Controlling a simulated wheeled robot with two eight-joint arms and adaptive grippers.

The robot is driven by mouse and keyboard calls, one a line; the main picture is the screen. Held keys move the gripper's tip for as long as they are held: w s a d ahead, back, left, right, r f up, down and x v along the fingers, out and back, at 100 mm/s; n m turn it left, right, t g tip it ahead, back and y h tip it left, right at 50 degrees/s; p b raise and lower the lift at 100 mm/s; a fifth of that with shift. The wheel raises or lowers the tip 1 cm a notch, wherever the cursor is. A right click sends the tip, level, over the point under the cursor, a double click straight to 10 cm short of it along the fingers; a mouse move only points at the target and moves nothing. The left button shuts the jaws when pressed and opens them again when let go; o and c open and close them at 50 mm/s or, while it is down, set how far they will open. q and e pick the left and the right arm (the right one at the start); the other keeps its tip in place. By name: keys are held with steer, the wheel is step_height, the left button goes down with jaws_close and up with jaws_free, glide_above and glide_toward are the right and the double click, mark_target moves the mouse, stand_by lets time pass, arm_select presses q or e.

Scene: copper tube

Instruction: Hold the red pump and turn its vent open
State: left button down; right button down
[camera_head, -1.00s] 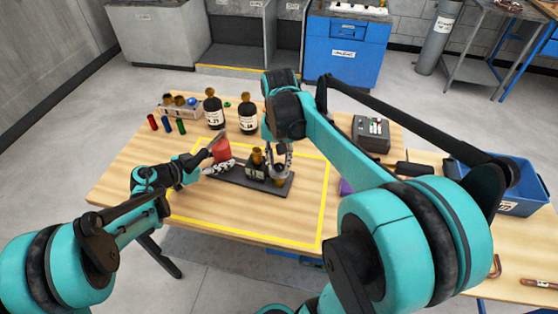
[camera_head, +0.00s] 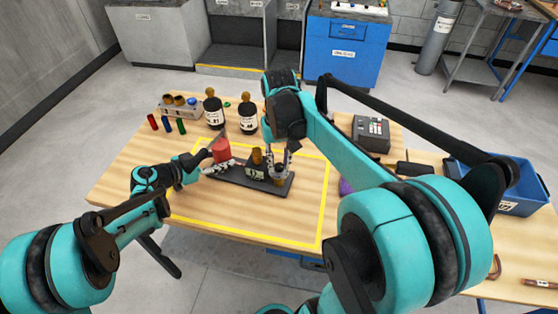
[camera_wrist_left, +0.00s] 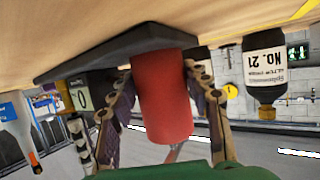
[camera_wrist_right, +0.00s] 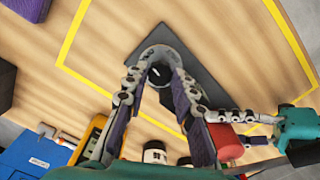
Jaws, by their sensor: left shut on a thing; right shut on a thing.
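The red pump (camera_head: 221,150) stands at the left end of a dark base plate (camera_head: 232,180) on the table. My left gripper (camera_head: 214,162) is shut on it; in the left wrist view the red body (camera_wrist_left: 162,95) sits between both fingers. A small dark box (camera_head: 256,172) with a brass-coloured top and a digit on its face stands mid-plate. My right gripper (camera_head: 281,160) is shut from above on the round vent (camera_head: 279,178) at the plate's right end. In the right wrist view the fingers touch its grey ring (camera_wrist_right: 146,56). The pump's gripped side is partly hidden.
Two dark labelled bottles (camera_head: 248,120) stand behind the plate. Coloured small cylinders (camera_head: 168,126) and a rack (camera_head: 180,109) are at the back left. A grey device (camera_head: 371,133) and a blue bin (camera_head: 510,190) are to the right. The table's front inside the yellow outline is clear.

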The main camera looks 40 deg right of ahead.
mark_target(279, 165)
steer(key=shift+n, duration=0.6)
steer(key=c, duration=1.2)
jaws_free()
step_height(279, 165, up, 12)
